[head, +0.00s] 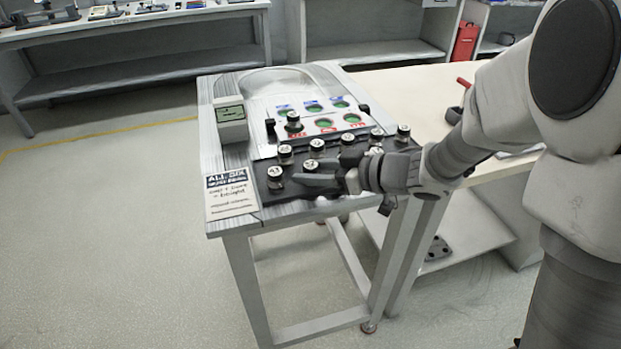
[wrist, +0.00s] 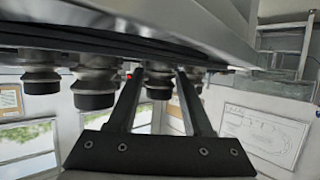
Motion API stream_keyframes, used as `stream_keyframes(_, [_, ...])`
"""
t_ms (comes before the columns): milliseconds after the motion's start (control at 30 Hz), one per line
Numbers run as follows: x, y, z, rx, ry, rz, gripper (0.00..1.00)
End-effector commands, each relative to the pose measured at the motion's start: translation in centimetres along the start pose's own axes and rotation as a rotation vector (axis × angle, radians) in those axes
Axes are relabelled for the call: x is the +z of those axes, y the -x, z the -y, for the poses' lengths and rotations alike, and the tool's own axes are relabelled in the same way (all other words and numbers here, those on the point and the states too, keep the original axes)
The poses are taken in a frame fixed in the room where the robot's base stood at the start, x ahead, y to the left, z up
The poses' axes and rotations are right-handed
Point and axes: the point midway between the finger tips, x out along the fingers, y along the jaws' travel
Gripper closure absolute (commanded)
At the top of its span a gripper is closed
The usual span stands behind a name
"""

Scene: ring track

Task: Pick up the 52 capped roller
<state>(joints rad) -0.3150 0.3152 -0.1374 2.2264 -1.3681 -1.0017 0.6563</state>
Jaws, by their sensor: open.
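Several capped rollers with pale, marked tops and dark bodies stand on a dark tray (head: 262,190) on the bench. The marks are too small to read, so I cannot tell which one is 52. One roller (head: 275,175) stands at the front left, and another (head: 311,166) stands close by my fingers. My gripper (head: 311,175) is open and low over the tray's front, its fingers pointing left. The wrist view is upside down; a roller (wrist: 158,92) shows between the open fingers of my gripper (wrist: 158,75). I cannot tell its depth. Another roller (wrist: 93,90) is to its left.
A green-screened box (head: 231,122) and a written notice (head: 231,193) are on the bench's left side. Behind the tray is a panel (head: 318,110) with green round spots, with a roller (head: 293,121) by it. A pale table (head: 420,88) adjoins at right. Floor at left is clear.

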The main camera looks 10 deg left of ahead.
Motion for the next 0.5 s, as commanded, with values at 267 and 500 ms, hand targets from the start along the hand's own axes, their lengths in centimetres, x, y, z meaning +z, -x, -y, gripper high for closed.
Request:
stream_keyframes(267, [-0.07,-0.29,0.01,0.0,0.0,0.0,0.52])
stream_keyframes(500, [-0.06,-0.27,0.0,0.0,0.0,0.0,0.95])
